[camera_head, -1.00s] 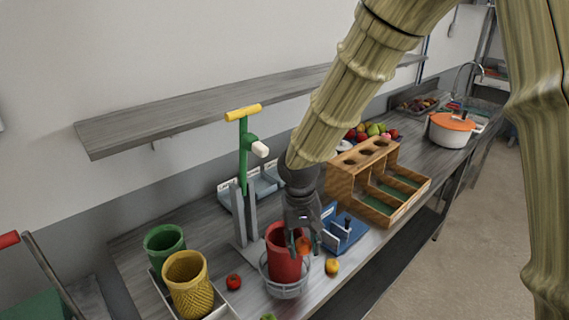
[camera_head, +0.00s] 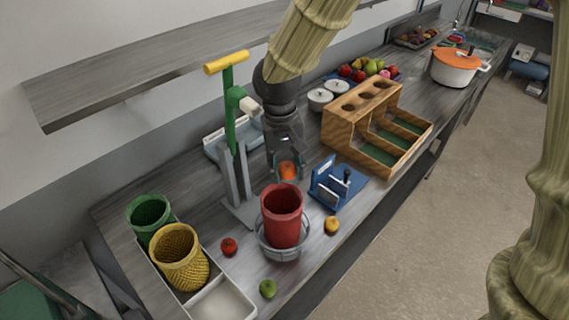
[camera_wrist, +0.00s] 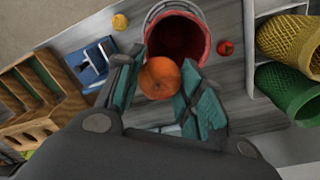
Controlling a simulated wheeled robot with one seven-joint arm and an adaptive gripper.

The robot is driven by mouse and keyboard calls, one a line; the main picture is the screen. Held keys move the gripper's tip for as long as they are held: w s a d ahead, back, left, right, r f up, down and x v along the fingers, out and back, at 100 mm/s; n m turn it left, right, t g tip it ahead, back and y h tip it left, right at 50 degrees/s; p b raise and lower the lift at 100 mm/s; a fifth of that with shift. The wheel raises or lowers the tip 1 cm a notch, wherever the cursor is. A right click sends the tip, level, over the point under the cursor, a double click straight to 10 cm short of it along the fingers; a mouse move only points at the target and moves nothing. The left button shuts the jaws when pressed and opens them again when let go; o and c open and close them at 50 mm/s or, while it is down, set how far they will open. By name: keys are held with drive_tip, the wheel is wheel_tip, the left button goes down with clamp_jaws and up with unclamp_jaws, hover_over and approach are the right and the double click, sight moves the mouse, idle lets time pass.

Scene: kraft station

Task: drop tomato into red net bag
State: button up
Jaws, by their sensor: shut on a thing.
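The red net bag (camera_head: 282,218) stands upright, its mouth open upward, in a round grey holder (camera_head: 283,250) on the counter. My gripper (camera_head: 288,172) is shut on an orange-red round fruit (camera_head: 287,171), behind the bag in the head view. In the wrist view the fruit (camera_wrist: 159,78) sits between the two fingers, and the red bag's open mouth (camera_wrist: 178,37) shows just beyond it. The fruit is outside the bag. A small red tomato (camera_head: 229,246) lies on the counter left of the holder. It also shows in the wrist view (camera_wrist: 225,47).
A green bag (camera_head: 150,219) and a yellow bag (camera_head: 178,257) stand in a white tray (camera_head: 222,303) at left. A green-and-yellow press (camera_head: 231,130) rises left of my gripper. A blue stand (camera_head: 336,184), a yellow fruit (camera_head: 332,224), a green fruit (camera_head: 267,288) and a wooden rack (camera_head: 350,125) are near.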

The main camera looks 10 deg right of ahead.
sight(283, 168)
drive_tip(key=shift+f+b, duration=0.35)
drive_tip(key=shift+f, duration=0.45)
drive_tip(key=shift+s+f+b, duration=0.3)
drive_tip(key=shift+f+b, duration=0.15)
drive_tip(key=shift+b, duration=0.05)
drive_tip(key=shift+w+f, duration=0.1)
drive_tip(key=shift+f, duration=0.05)
drive_tip(key=o, duration=1)
drive_tip(key=shift+o, duration=0.2)
drive_tip(key=r, duration=0.8)
drive_tip(key=a+r, duration=0.1)
drive_tip(key=r, duration=0.3)
